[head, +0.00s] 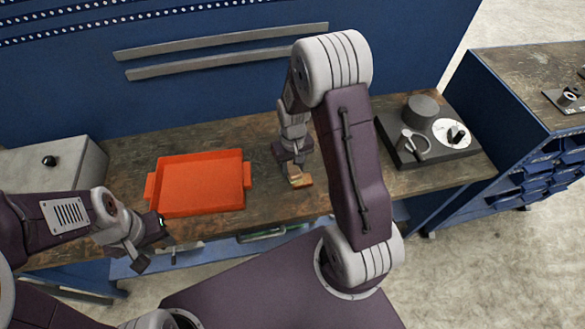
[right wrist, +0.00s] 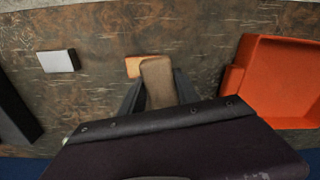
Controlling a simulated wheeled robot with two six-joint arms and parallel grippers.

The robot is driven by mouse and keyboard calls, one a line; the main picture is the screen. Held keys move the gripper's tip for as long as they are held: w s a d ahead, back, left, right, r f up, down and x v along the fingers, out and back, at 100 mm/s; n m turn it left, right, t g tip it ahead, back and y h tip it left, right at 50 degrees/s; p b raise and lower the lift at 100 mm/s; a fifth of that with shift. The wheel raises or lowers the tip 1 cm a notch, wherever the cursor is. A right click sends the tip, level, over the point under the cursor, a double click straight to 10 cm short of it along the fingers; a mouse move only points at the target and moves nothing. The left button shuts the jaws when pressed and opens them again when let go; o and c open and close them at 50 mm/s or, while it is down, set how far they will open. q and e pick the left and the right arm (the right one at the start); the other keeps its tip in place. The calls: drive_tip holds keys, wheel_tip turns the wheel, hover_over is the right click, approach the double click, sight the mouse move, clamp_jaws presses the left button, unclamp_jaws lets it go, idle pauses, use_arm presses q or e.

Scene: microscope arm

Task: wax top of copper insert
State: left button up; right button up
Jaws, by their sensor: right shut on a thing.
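My right gripper (right wrist: 158,88) is shut on a brown-tan block (right wrist: 158,80), low over the workbench. In the head view the right gripper (head: 294,172) points down at the bench, right of the red tray, with the block partly showing between its fingers. A flat copper-orange piece (right wrist: 133,66), which looks like the copper insert, lies on the bench beside and partly behind the block; in the head view it (head: 306,182) shows at the fingertips. I cannot tell whether block and piece touch. My left gripper (head: 146,243) hangs by the bench's front edge; its jaw opening is unclear.
The orange-red tray (head: 201,209) stands empty left of the right gripper. A small silver block (right wrist: 58,61) lies on the bench. A dark base (head: 425,158) with a round grey part and a white disc stands at the right. A grey box (head: 88,158) is at the far left.

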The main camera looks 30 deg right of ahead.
sight(290, 167)
drive_tip(key=r+p, duration=0.2)
drive_tip(key=r, duration=0.1)
drive_tip(key=shift+w+a, duration=0.1)
drive_tip(key=shift+a, duration=0.2)
drive_tip(key=shift+d+r+p, duration=0.1)
drive_tip(key=shift+r+p, duration=0.25)
drive_tip(key=shift+p, duration=0.05)
drive_tip(key=shift+d, duration=0.1)
